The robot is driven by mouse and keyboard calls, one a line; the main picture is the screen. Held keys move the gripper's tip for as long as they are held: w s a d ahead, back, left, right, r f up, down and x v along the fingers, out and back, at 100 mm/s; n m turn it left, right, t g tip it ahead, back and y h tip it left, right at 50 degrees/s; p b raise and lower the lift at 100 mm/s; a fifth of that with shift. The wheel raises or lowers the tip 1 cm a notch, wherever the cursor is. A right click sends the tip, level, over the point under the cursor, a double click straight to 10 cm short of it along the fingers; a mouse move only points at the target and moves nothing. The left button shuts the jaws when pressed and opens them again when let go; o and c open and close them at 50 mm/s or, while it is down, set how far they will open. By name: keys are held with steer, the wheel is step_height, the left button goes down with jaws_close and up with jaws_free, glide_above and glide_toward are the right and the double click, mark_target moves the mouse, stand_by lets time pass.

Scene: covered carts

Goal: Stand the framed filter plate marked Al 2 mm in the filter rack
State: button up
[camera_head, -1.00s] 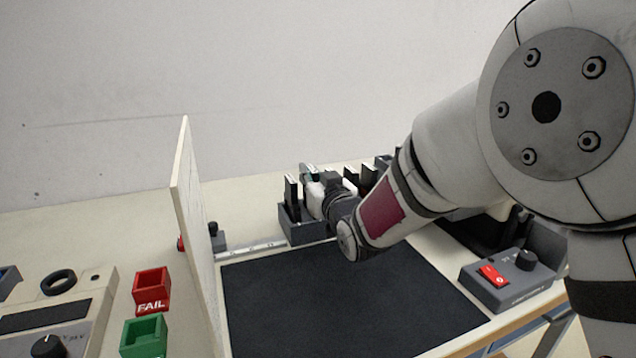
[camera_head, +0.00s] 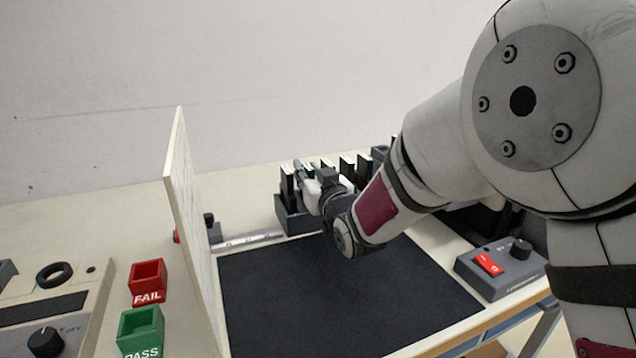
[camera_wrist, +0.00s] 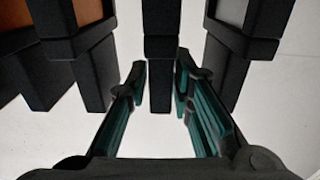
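The dark grey filter rack (camera_head: 297,218) stands behind the black mat. Several dark-framed plates (camera_head: 287,184) stand upright in a row in and behind it; their markings cannot be read, so I cannot tell which is Al 2 mm. My gripper (camera_head: 308,184) is at the rack, partly hidden by my wrist. In the wrist view my gripper (camera_wrist: 160,82) is open, its teal-padded fingers on either side of a narrow dark framed plate (camera_wrist: 160,45) seen edge-on. Orange-faced framed plates (camera_wrist: 75,50) are to the left and a grey-faced one (camera_wrist: 232,50) to the right.
A thin white upright panel (camera_head: 190,220) stands left of the black mat (camera_head: 340,300). Red FAIL (camera_head: 148,282) and green PASS (camera_head: 141,328) bins lie beyond it. A control box with a red switch (camera_head: 488,263) sits at the right. The mat is clear.

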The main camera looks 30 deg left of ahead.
steer(key=v, duration=1.1)
steer(key=shift+s+d, duration=0.25)
steer(key=shift+d, duration=0.1)
steer(key=w+d+r+m+h, duration=0.1)
steer(key=d+h, duration=0.2)
steer(key=d, duration=0.4)
steer(key=w+d+r+m+h, duration=0.1)
steer(key=w+d+m+h, duration=0.15)
steer(key=d, duration=0.55)
steer(key=s+d+m+g+h, duration=0.25)
steer(key=s+d+h, duration=0.3)
steer(key=d, duration=0.85)
steer(key=s+d+f+m+g+h, duration=0.1)
steer(key=s+d+g, duration=0.3)
steer(key=s, duration=1)
steer(key=s+d+f+m+g+h, duration=0.1)
steer(key=s+d+f+m+g, duration=0.1)
steer(key=s+d, duration=0.8)
steer(key=s+g, duration=0.1)
steer(key=s, duration=0.3)
steer(key=shift+s+m+g+h, duration=0.3)
steer(key=shift+m+g, duration=0.05)
steer(key=shift+m, duration=0.05)
steer(key=shift+f, duration=0.1)
